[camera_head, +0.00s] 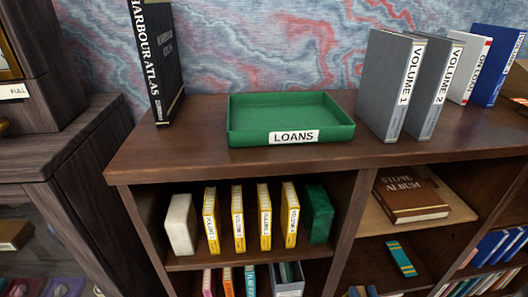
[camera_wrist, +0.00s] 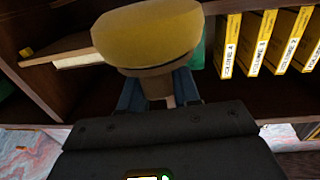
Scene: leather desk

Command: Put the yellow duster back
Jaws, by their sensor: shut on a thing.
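The yellow duster (camera_wrist: 148,35) shows in the wrist view, with a wide rounded yellow head and a brown part below it. My gripper (camera_wrist: 158,88) is shut on the duster's narrow brown part, with a blue-grey finger on each side. The duster's head points away from the wrist, and shelving shows behind it. Neither the duster nor my gripper shows in the head view.
A green LOANS tray (camera_head: 245,141) stands empty on the bookcase top (camera_head: 160,160), between a black atlas (camera_head: 160,60) and grey volumes (camera_head: 390,85). Yellow volumes (camera_head: 238,220) stand below, between a white block (camera_head: 182,225) and a green block (camera_head: 318,213). A brown album (camera_head: 405,195) lies right.

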